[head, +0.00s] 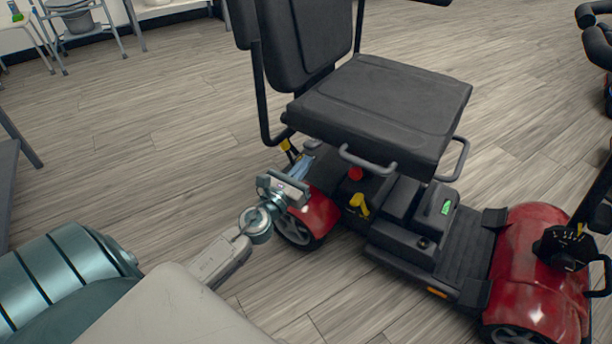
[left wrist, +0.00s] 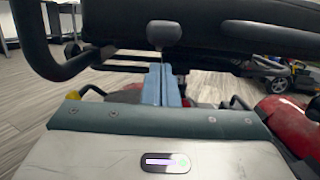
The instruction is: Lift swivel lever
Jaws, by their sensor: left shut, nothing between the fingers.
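The red mobility scooter (head: 320,212) has a black seat (head: 385,105) above its rear deck. In the left wrist view a dark rounded knob (left wrist: 164,33), which looks like the end of the swivel lever, hangs below the seat edge. My left gripper (head: 306,163) is beside the seat's near-left underside. Its blue fingers (left wrist: 163,85) are shut and empty, just below the knob in the picture; I cannot tell whether they touch it. In the head view the knob cannot be made out.
Grey loop handles (head: 366,161) stick out under the seat front. A yellow lever (head: 360,205) and a red knob (head: 355,174) stand on the deck. The armrest tube (head: 262,100) runs down close to my gripper. Open wooden floor (head: 190,150) lies left of the scooter.

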